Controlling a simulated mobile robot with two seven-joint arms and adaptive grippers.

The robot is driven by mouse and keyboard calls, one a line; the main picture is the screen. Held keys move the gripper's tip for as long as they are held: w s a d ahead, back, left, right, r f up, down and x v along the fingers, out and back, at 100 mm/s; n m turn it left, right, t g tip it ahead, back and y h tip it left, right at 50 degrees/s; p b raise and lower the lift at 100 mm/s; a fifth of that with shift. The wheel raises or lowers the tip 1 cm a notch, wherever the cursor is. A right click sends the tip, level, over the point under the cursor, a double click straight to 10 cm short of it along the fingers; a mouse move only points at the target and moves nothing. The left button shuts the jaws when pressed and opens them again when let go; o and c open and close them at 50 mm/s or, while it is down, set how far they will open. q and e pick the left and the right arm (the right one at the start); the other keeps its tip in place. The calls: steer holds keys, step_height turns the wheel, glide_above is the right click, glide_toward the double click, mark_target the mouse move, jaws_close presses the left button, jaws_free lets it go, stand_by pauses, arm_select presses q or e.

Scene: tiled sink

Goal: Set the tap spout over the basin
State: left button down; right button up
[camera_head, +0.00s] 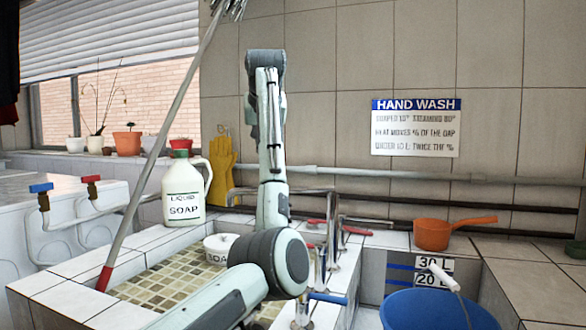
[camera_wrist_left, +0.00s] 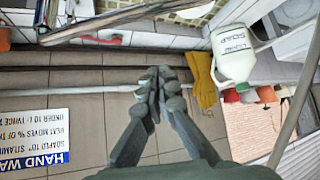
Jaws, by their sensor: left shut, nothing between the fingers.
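The chrome tap spout (camera_head: 312,190) shows in the head view just right of my left arm. The tiled basin (camera_head: 170,285) with a mosaic floor lies left of the tap. In the left wrist view, upside down, a chrome tube (camera_wrist_left: 120,13) crosses the top edge towards the mosaic; I cannot tell exactly where its end sits. My left gripper (camera_wrist_left: 160,82) is shut and empty there, apart from the spout. Its fingers do not show clearly in the head view. My right gripper is not in view.
A soap jug (camera_head: 184,192) stands on the basin's back ledge. A pole (camera_head: 155,155) leans across the left side. An orange dipper (camera_head: 433,234) stands right of the tap, and a blue tub (camera_head: 430,310) is at front right. A small white pot (camera_head: 220,245) is near the basin.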

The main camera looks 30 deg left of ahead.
arm_select(q)
steer(key=shift+g, duration=0.4)
steer(key=shift+w+f+p, duration=0.25)
steer(key=shift+w+f, duration=0.05)
steer(key=shift+f, duration=1.05)
steer(key=shift+w+f+p, duration=0.2)
steer(key=shift+w+f, duration=0.1)
steer(key=shift+f, duration=1)
steer(key=shift+w+f+p, duration=0.25)
steer(key=shift+w+f, duration=0.05)
steer(key=shift+f, duration=1.05)
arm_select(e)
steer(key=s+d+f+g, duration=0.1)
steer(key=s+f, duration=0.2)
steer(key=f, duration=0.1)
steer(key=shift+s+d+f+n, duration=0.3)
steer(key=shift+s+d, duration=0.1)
arm_select(q)
steer(key=shift+d, duration=0.1)
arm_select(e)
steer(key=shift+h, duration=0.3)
